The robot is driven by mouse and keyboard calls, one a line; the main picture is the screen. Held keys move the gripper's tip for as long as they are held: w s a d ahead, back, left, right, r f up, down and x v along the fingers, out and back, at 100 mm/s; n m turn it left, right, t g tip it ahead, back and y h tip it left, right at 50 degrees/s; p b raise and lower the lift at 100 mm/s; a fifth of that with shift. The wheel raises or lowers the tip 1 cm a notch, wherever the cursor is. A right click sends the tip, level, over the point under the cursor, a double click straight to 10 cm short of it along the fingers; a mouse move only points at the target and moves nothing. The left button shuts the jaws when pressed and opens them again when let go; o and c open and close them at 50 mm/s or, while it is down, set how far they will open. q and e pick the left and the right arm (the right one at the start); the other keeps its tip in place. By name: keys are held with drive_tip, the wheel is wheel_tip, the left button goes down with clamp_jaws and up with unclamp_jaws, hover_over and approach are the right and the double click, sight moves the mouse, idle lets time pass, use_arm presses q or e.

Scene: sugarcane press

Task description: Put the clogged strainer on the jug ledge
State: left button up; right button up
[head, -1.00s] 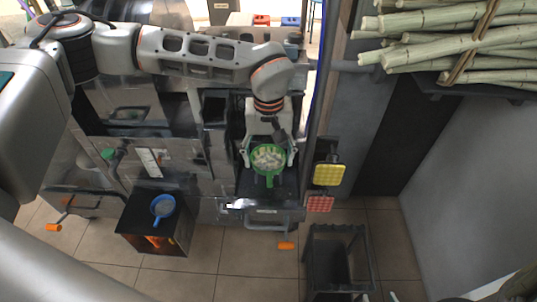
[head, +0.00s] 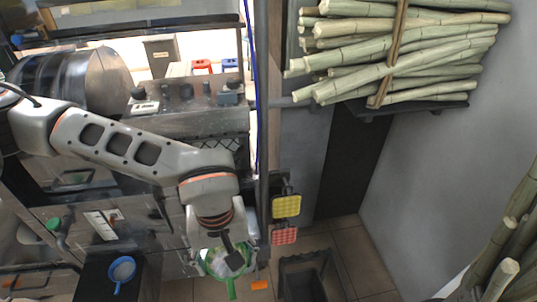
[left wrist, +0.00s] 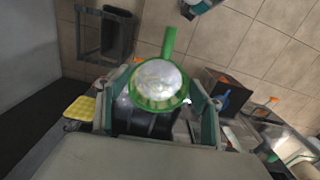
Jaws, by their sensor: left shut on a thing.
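My left gripper (head: 222,246) is shut on the green strainer (head: 231,287), low in the middle of the head view. In the left wrist view the strainer (left wrist: 160,85) sits between the two fingers, with its handle (left wrist: 168,42) pointing up in the picture. Its bowl looks pale grey from this side. In the head view the gripper covers much of the bowl, and pale matter shows in part of it. A dark surface (left wrist: 145,123) shows beyond the strainer in the wrist view. I cannot make out the jug or its ledge for certain. My right gripper is not in view.
A blue strainer (head: 122,270) lies on a dark box at lower left. A yellow pad (head: 286,206) and a red pad (head: 285,235) hang right of the gripper. A dark rack (head: 303,277) stands on the floor. Bundled cane (head: 400,50) lies on a shelf, upper right.

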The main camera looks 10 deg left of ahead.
use_arm(q)
drive_tip(key=w+a+r+m+p, duration=0.4)
drive_tip(key=w+a+r, duration=0.3)
drive_tip(key=a+r, duration=0.3)
drive_tip(key=shift+w+a+r, duration=0.2)
drive_tip(key=shift+w+a, duration=0.2)
drive_tip(key=shift+a, duration=0.8)
